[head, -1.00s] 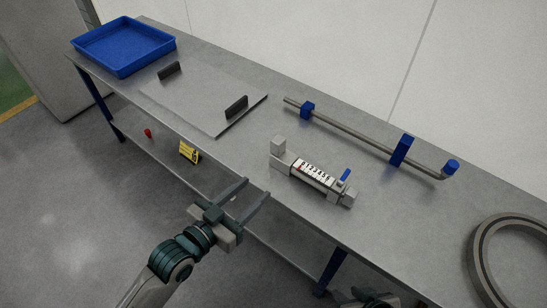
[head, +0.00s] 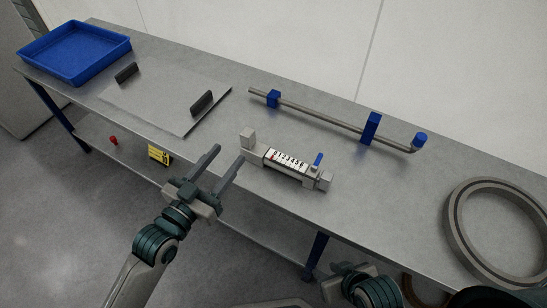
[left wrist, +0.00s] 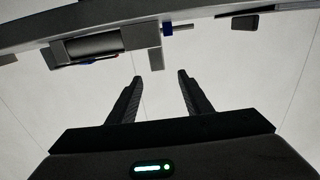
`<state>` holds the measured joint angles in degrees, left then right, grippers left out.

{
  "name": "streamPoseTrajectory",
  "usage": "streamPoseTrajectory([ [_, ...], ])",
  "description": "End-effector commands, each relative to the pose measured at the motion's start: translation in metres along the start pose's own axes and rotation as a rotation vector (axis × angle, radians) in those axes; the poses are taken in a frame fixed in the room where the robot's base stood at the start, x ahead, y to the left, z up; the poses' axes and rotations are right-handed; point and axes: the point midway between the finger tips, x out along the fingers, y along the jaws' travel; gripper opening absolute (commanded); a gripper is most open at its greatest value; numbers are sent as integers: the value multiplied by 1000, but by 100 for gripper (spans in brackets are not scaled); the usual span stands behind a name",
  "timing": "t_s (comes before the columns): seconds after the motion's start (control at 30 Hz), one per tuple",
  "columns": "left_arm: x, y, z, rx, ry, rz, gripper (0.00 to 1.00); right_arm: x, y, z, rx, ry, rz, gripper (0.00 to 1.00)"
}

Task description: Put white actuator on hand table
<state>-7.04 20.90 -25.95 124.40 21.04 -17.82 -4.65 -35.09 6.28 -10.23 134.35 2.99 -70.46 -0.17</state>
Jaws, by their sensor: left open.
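The white actuator (head: 285,164), a pale block-ended unit with a numbered scale and small blue lever, lies on the grey metal table (head: 215,140) near its front edge. It also shows in the left wrist view (left wrist: 92,47), seen low from the side. My left gripper (head: 229,153) is open and empty, just left of and in front of the actuator's left end block, apart from it. Its open fingers also show in the left wrist view (left wrist: 159,78). Part of my right arm shows at the bottom of the head view; no right fingers are visible.
A blue tray (head: 75,68) stands at the far left. A flat plate with two black handles (head: 165,105) lies beside it. A pipe with blue clamps (head: 325,120) lies behind the actuator. A large grey ring (head: 455,215) lies at right. A yellow tag (head: 158,154) is below the table.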

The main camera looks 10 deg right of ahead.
Motion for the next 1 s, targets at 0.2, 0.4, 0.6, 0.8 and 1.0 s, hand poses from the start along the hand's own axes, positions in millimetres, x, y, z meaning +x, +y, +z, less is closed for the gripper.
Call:
streamPoseTrajectory([
  [0.2,42,0,-1,0,3,0,45,1,-1,-2,0,13,-3,31],
  [0.4,73,0,0,0,2,0,45,2,-3,-5,0,26,-8,31],
  [0.6,87,1,0,1,0,1,45,2,-4,-6,0,32,-11,31],
  [0.8,87,1,0,1,0,1,45,1,-4,-5,0,31,-12,31],
  [1.0,90,1,1,0,0,0,45,2,-5,-5,0,31,-12,31],
])
